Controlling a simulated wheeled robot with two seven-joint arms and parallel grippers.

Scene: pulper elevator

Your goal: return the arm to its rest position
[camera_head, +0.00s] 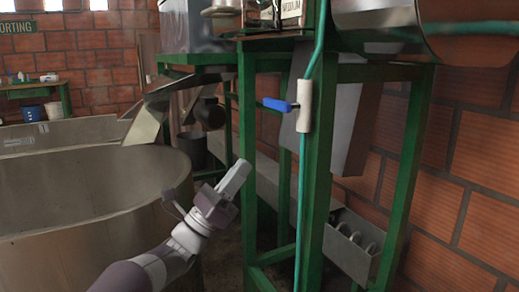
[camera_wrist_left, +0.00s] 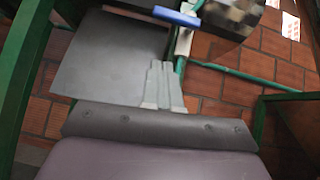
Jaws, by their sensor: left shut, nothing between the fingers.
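My left gripper (camera_head: 236,176) is raised in the lower middle of the head view, with its arm coming in from the lower left. Its grey fingers are closed together and hold nothing. They also show side by side in the left wrist view (camera_wrist_left: 161,76). The gripper is in front of a green metal post and apart from the blue valve handle (camera_head: 277,104), which is above and to the right. The handle sits on a white valve body on a thin green pipe, and also shows in the left wrist view (camera_wrist_left: 177,17). My right gripper is out of view.
A large round metal tank (camera_head: 95,190) stands at the left, close to my left arm. The green frame (camera_head: 325,150) carries the machine at the right. A brick wall (camera_head: 465,190) closes the right side. A dark bucket (camera_head: 192,148) stands behind the tank.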

